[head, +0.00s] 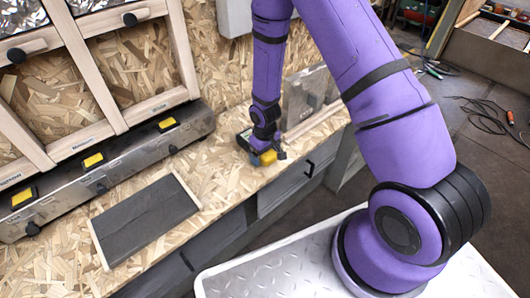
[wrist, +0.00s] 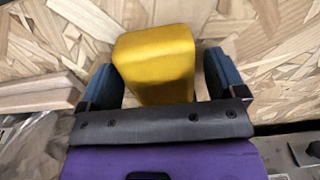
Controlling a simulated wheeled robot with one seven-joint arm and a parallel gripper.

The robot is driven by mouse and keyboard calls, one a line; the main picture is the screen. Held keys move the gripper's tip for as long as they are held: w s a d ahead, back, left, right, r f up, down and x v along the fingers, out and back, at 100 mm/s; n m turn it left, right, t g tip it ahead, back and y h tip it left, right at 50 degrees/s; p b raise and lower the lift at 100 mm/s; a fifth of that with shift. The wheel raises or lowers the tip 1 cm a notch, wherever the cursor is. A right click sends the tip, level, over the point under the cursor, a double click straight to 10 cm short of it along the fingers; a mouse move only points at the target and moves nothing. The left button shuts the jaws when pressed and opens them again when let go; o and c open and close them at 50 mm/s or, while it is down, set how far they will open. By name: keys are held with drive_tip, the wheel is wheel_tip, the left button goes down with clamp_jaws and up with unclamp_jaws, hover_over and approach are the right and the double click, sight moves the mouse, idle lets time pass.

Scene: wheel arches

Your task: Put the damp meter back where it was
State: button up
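A yellow block-shaped object with rounded edges, which looks like the damp meter (head: 268,157), stands on the chipboard bench near its front edge. In the wrist view the yellow body (wrist: 157,62) lies between the two dark blue fingers of my gripper (wrist: 160,75). A narrow gap shows at its right side; the left finger is very close to it. In the head view my gripper (head: 262,150) is low over the bench at the yellow object. The gripper looks open around it. The object's lower part is hidden by the gripper.
A metal rail (head: 110,165) at the left carries several yellow-faced units and stands below a wooden rack (head: 50,150). A dark grey panel (head: 145,218) lies on the bench. Bare bench separates panel and gripper.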

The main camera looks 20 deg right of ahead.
wheel_tip(320, 180, up, 27)
drive_tip(key=s+d+m+t, duration=0.1)
drive_tip(key=s+d+t, duration=0.1)
drive_tip(key=s+d+r+m+t, duration=0.2)
drive_tip(key=s+d+r+t, duration=0.1)
drive_tip(key=s+r, duration=1.9)
drive_tip(key=shift+s+d+m, duration=0.2)
drive_tip(key=shift+s+m, duration=0.1)
drive_tip(key=shift+s, duration=0.55)
